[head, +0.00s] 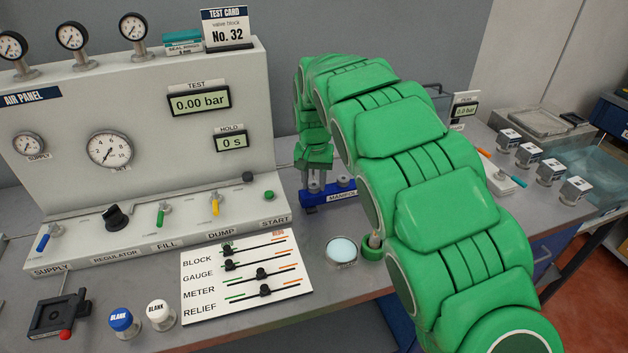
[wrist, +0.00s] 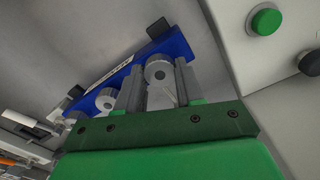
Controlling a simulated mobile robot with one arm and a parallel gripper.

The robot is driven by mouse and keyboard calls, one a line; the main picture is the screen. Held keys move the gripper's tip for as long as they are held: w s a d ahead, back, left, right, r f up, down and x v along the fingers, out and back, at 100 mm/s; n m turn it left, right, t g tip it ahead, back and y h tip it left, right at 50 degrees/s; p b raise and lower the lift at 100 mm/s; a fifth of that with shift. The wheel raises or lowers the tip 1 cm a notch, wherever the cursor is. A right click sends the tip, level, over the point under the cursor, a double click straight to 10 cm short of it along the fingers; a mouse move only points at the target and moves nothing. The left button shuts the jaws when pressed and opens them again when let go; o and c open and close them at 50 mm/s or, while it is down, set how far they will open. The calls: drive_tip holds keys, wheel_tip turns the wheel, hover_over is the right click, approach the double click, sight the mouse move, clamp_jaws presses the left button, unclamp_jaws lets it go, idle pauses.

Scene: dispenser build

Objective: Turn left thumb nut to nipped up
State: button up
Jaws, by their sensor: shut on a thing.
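The blue manifold block (head: 345,196) stands on the bench right of the air panel, and it also shows in the wrist view (wrist: 118,72). My gripper (head: 319,185) reaches down over its left end. In the wrist view my gripper (wrist: 158,82) has its two grey fingers on either side of a round grey thumb nut (wrist: 158,72), the one nearer the panel, and is shut on it. A second thumb nut (wrist: 106,99) sits apart, outside the fingers. The nuts' marks and how tight they are cannot be read.
The air panel (head: 150,150) stands close left of my gripper, with a green START button (head: 269,195). A white slider board (head: 247,275), a round light-blue dish (head: 342,251) and two BLANK caps (head: 160,314) lie in front. Several small labelled blocks (head: 528,154) stand at right.

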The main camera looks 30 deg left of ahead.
sight(314, 184)
drive_tip(key=m, duration=0.5)
drive_tip(key=shift+m, duration=0.3)
idle(0.4)
drive_tip(key=o, duration=1)
drive_tip(key=shift+o, duration=0.2)
drive_tip(key=shift+r, duration=0.1)
wheel_tip(314, 184, up, 8)
drive_tip(key=shift+f, duration=0.25)
